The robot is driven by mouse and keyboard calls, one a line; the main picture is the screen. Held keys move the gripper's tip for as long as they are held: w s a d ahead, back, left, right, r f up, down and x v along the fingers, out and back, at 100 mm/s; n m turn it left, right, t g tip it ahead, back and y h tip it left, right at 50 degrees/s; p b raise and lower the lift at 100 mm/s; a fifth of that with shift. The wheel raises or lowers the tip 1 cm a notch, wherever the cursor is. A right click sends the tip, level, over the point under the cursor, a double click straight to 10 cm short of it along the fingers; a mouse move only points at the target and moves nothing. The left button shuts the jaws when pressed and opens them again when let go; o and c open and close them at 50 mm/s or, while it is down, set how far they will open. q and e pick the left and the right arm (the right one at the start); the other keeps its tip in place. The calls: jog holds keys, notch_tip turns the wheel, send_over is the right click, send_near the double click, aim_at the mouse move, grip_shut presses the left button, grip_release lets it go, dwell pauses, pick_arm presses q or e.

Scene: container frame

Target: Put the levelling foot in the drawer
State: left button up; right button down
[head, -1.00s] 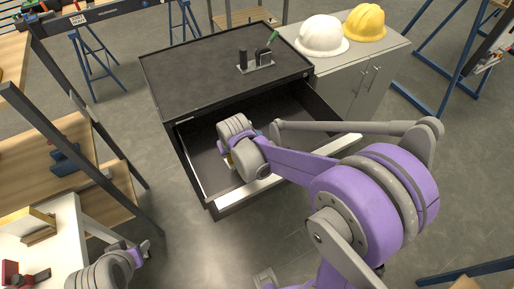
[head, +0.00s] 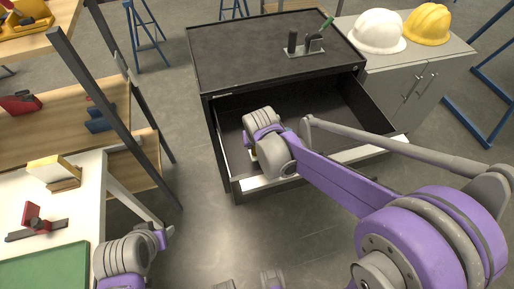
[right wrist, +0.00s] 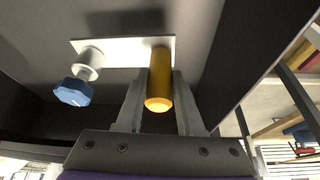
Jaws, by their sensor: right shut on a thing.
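The drawer (head: 335,108) of the black cabinet is open, with a pale front rim. My right gripper (right wrist: 160,88) reaches down into it. In the right wrist view it is shut on the yellow cylindrical grip of the levelling foot (right wrist: 158,82). This piece has a white plate, with a grey post and a blue knob beside the grip. In the head view my wrist hides most of it. I cannot tell if the plate touches the drawer floor. My left gripper (head: 166,238) is at lower left, near the white table, its fingers unclear.
The cabinet top (head: 260,50) carries a small stand with dark pieces and a green-handled item. A white helmet (head: 378,32) and a yellow helmet (head: 428,24) sit on a grey cupboard at right. A dark upright post (head: 115,115) stands left, near the white table (head: 85,190).

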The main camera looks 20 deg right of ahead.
jog(key=shift+f, duration=1.15)
jog(key=shift+f, duration=0.1)
jog(key=shift+f+b, duration=0.35)
jog(key=shift+b, duration=0.1)
jog(key=shift+f, duration=0.2)
jog(key=c, duration=0.5)
grip_release()
jog(key=shift+r+p, duration=0.3)
jog(key=shift+r, duration=0.25)
jog(key=p+v, duration=0.1)
jog(key=v, duration=1.1)
jog(key=shift+r+p, duration=0.1)
jog(key=shift+p, duration=0.25)
